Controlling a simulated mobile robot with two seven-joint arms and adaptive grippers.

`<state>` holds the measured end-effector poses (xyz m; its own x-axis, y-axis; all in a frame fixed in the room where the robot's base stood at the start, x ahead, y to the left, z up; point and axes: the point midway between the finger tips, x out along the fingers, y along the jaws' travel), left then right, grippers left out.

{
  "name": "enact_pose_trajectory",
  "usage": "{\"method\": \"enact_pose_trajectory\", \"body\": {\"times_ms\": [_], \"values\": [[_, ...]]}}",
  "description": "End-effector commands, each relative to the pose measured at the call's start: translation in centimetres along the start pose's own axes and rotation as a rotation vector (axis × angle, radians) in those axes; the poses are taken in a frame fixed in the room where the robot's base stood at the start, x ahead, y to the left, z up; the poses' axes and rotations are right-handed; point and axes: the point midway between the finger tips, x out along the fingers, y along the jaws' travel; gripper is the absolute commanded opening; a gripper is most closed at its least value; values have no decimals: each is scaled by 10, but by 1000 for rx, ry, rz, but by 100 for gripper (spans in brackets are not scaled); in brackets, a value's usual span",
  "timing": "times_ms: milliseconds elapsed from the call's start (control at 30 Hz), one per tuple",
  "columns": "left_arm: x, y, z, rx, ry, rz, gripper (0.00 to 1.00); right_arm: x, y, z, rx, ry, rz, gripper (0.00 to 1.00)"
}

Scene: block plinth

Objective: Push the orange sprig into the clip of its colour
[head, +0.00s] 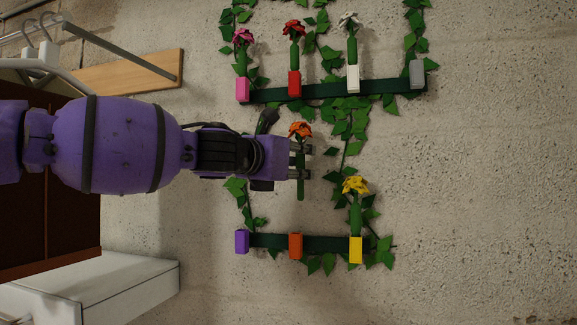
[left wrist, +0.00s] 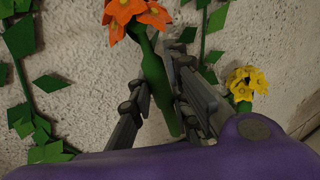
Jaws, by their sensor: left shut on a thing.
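The orange sprig (head: 300,131) has an orange flower head on a green stem, which hangs upright with its lower end free. My left gripper (head: 302,161) is shut on its stem; the left wrist view shows the stem (left wrist: 154,70) between the fingers (left wrist: 165,95), tilted in that picture. The orange clip (head: 296,246) is on the lower dark green bar, below the sprig and apart from it, and looks empty. My right gripper is not in view.
The lower bar (head: 322,243) also has an empty purple clip (head: 242,241) and a yellow clip (head: 356,250) holding a yellow sprig (head: 355,187). The upper bar (head: 325,92) carries pink, red and white sprigs and an empty grey clip (head: 417,74). Ivy hangs on the wall.

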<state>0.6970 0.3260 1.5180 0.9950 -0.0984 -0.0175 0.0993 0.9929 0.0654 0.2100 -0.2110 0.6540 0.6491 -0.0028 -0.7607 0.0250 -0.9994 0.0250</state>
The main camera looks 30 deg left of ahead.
Motion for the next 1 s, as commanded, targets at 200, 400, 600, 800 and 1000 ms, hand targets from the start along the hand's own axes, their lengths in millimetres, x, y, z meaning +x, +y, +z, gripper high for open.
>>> {"method": "enact_pose_trajectory", "body": {"times_ms": [200, 400, 600, 800, 1000], "values": [[1, 3, -11, 10, 6, 15, 0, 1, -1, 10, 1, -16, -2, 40], [2, 2, -27, 8, 7, 14, 0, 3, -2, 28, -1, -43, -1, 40], [2, 1, -43, 7, 6, 14, 0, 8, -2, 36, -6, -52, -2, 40], [2, 0, -58, 7, 6, 14, 0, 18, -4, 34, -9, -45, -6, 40], [1, 0, -58, 10, 3, 15, 0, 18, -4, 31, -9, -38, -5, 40]]}}
